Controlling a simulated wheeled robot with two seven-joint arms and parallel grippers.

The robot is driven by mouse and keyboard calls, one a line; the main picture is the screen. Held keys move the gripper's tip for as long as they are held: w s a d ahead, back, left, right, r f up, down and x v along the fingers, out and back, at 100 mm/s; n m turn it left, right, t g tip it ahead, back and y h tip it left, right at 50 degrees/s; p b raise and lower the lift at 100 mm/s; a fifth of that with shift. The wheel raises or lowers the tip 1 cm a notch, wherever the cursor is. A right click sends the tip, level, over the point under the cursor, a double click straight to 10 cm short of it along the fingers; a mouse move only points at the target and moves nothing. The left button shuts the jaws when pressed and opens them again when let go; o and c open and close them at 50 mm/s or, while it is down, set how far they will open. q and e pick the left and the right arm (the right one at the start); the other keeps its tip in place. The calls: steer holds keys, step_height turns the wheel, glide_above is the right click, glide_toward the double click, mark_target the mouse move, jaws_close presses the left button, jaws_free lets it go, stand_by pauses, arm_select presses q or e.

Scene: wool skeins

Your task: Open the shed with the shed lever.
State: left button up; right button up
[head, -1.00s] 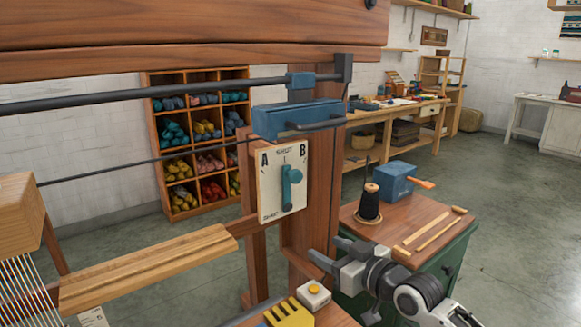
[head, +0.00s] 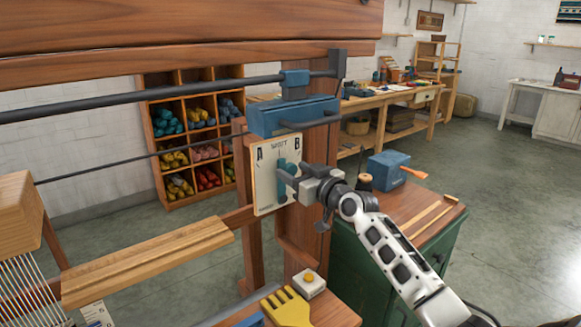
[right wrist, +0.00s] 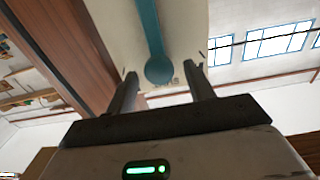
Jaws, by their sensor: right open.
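The shed lever (head: 284,178) is a blue handle on a cream plate (head: 268,197) fixed to the loom's wooden post. The plate carries the letters A and B at its upper corners. My right gripper (head: 287,182) is at the plate, in front of the lever, and partly hides it in the head view. In the right wrist view my right gripper (right wrist: 163,85) is open, and the round end of the lever (right wrist: 159,69) shows between its fingertips. I cannot tell whether a finger touches it. My left gripper is not in view.
A blue block (head: 294,116) with a dark bar sits just above the plate. A yellow comb (head: 287,307) and a small box with a yellow button (head: 309,283) lie below. A green cabinet (head: 358,262) with a blue box (head: 388,169) stands to the right.

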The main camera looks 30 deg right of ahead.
steer(key=shift+w+a, duration=0.1)
steer(key=shift+w, duration=1.1)
